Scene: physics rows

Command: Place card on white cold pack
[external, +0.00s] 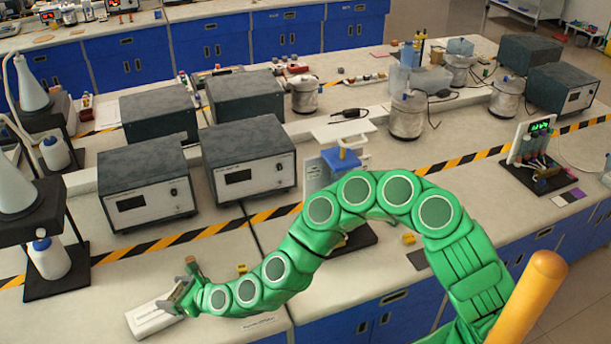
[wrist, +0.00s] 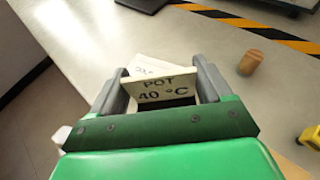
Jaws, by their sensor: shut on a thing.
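My gripper (external: 181,296) is low over the near left part of the bench, and it also shows in the wrist view (wrist: 163,84). It is shut on a cream card (wrist: 165,89) printed "POT 40 °C", held between its two grey fingers. The white cold pack (external: 150,318) lies flat on the bench at my gripper's end. In the wrist view part of the white pack (wrist: 150,65) shows just beyond the card, which hides the rest. I cannot tell whether the card touches the pack.
A small brown cylinder (wrist: 250,63) stands to the right of my gripper in the wrist view, with a yellow object (wrist: 311,136) nearer. Grey instrument boxes (external: 147,185) stand behind the black-and-yellow tape. The bench's left edge is close to the pack.

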